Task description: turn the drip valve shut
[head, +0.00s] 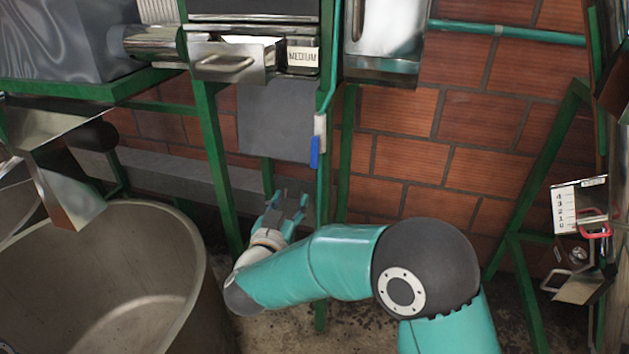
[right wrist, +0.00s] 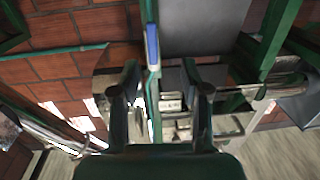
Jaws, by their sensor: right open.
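The drip valve has a blue lever (head: 314,152) below a pale body (head: 320,125) on a thin green vertical pipe. The lever hangs down, roughly in line with the pipe. My right gripper (head: 289,203) is open and empty, below and slightly left of the lever in the head view, and apart from it. In the right wrist view, the blue lever (right wrist: 152,45) shows beyond the open fingers (right wrist: 160,76), between them and nearer the left one. My left gripper is not in view.
Green frame posts (head: 216,160) stand close left of the gripper. A large metal tub (head: 190,240) is at the lower left. A grey panel (head: 272,120) hangs behind the pipe, and a metal drawer (head: 230,62) sits above. The brick wall (head: 440,150) is behind.

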